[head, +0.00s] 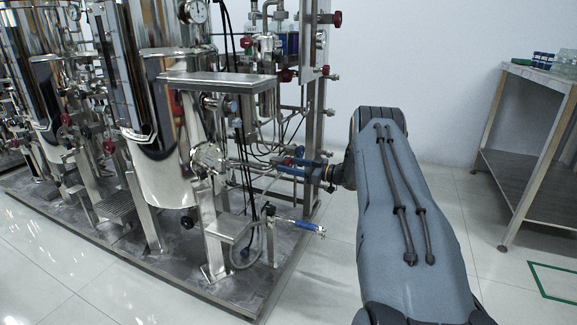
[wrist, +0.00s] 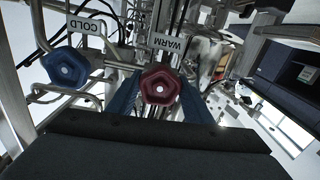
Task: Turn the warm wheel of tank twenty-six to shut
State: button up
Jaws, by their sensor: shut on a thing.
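The warm wheel (wrist: 160,84) is a dark red, lobed handwheel with a pale centre, below a plate marked WARM (wrist: 167,43) in the wrist view. My gripper (wrist: 160,98) has its two blue fingers on either side of this wheel and is shut on it. In the head view my gripper (head: 293,165) reaches in from the right to the piping of the nearest skid; the wheel is hard to make out there. A shiny steel tank (head: 165,185) stands on that skid. I cannot read a tank number in either view.
A blue wheel (wrist: 66,68) under a plate marked COLD (wrist: 87,31) sits left of the red one. Pipes and frame posts crowd around. A steel side table (head: 530,130) stands at the right. The tiled floor in front is clear.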

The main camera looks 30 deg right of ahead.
jog(key=shift+m, duration=0.6)
jog(key=shift+c, duration=0.2)
jog(key=shift+o, duration=0.2)
jog(key=shift+f, duration=0.1)
jog(key=o, duration=1)
jog(key=p+v, duration=0.2)
jog(key=v, duration=0.6)
